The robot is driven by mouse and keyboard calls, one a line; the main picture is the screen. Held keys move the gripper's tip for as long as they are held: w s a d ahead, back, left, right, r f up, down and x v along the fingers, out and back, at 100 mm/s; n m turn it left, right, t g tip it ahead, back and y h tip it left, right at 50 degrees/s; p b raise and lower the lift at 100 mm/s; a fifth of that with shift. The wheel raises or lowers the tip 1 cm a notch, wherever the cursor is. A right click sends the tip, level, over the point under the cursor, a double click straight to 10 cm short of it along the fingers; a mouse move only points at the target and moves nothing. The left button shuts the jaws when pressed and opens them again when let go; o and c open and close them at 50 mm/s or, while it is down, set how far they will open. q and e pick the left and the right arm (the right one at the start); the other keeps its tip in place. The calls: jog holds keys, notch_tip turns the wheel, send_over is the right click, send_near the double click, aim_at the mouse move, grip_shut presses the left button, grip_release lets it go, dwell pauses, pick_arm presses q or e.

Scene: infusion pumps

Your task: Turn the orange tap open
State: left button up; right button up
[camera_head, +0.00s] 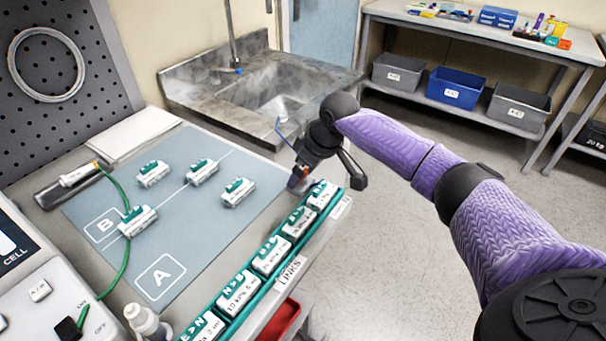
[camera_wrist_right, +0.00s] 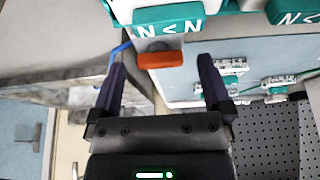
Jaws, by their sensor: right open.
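The orange tap (camera_wrist_right: 160,60) shows in the right wrist view as a short orange bar. It sits just below a teal and white block (camera_wrist_right: 168,20) at the top of that view. My right gripper (camera_wrist_right: 162,66) is open, with one dark finger on each side of the tap and a gap to it on both sides. I cannot tell how far ahead of the fingertips the tap is. In the head view my right gripper (camera_head: 298,182) is at the far end of the links rack (camera_head: 288,274) and mostly hides the tap. My left gripper is not in view.
A grey-blue mat (camera_head: 185,235) marked A and B carries several teal-and-white blocks. A metal sink (camera_head: 270,95) stands behind. A blue tube (camera_wrist_right: 122,47) runs beside my left-hand finger in the wrist view. A white bottle (camera_head: 147,320) stands at the front. Open floor lies right.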

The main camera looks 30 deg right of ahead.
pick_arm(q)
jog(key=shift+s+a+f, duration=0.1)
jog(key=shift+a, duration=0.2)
pick_arm(e)
jog(key=shift+w+f, duration=0.1)
jog(key=shift+f, duration=0.05)
